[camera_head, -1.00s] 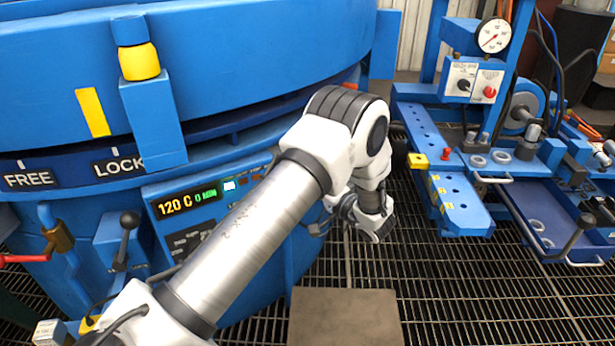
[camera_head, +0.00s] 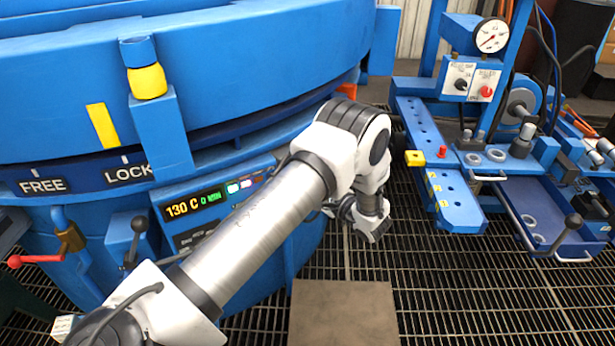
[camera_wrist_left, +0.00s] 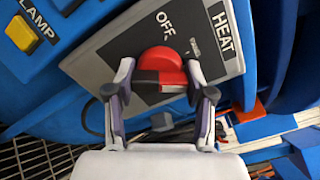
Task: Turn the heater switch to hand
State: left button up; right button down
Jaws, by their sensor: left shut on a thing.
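The heater switch is a round red knob (camera_wrist_left: 160,70) with a darker lower part, on a dark plate (camera_wrist_left: 120,45) marked OFF and HEAT in the left wrist view. A small mark between those words is too small to read. My left gripper (camera_wrist_left: 159,82) is shut on the knob, one finger on each side. In the head view my left arm reaches across the furnace's control panel (camera_head: 185,238) and bends down at the wrist. The switch is hidden there behind my arm. My right gripper is in neither view.
A display (camera_head: 195,204) on the blue furnace (camera_head: 250,70) reads 130 C. A yellow lamp button (camera_wrist_left: 22,33) sits left of the switch plate. A blue bench (camera_head: 450,200) with a gauge (camera_head: 491,35) stands at right. Grating floor (camera_head: 440,290) lies between, with a brown plate (camera_head: 343,315).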

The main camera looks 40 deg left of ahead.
pick_arm(q)
jog(key=shift+m+p, duration=0.6)
jog(key=shift+m, duration=1)
jog(key=o, duration=1.2)
jog(key=shift+c, duration=0.2)
jog(key=d, duration=1.2)
jog(key=shift+s, duration=0.35)
